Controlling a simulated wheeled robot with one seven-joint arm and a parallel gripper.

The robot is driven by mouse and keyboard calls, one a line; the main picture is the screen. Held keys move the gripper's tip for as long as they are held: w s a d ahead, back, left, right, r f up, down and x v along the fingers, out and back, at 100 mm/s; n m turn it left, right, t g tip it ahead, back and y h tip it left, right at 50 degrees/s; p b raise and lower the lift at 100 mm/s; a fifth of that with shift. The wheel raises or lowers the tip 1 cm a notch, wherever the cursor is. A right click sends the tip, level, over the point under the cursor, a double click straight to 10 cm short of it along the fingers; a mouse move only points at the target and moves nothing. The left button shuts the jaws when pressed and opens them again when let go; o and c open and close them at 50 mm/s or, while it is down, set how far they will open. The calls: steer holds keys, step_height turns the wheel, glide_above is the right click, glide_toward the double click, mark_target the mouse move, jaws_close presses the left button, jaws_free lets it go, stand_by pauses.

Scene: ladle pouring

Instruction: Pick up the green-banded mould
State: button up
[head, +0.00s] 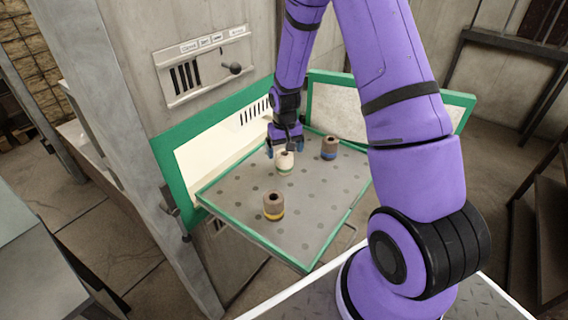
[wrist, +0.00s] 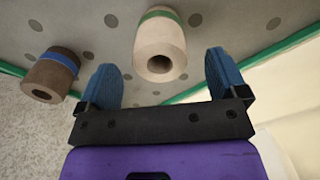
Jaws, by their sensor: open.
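The green-banded mould (head: 285,161) is a pale cylinder with a hole in its top and a green band near its base. It stands on the grey dotted tray in the head view. In the wrist view the same mould (wrist: 160,48) lies ahead of my gripper (wrist: 164,80), between the lines of its two blue fingers. My gripper (head: 285,148) is open and empty, close above and around the mould's top in the head view. I cannot tell whether a finger touches it.
A blue-banded brown mould (head: 329,148) stands to the right; the wrist view shows it (wrist: 52,75) beside the left finger. A yellow-banded mould (head: 273,206) stands nearer the front. The tray (head: 315,262) has a green rim, with green-framed panels behind. Bare tray lies between the moulds.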

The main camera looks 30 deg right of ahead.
mark_target(285, 164)
step_height(285, 164, down, 5)
steer(key=shift+w, duration=0.1)
stand_by(0.3)
steer(key=c, duration=1.2)
steer(key=shift+o, duration=0.2)
steer(key=shift+r, duration=0.1)
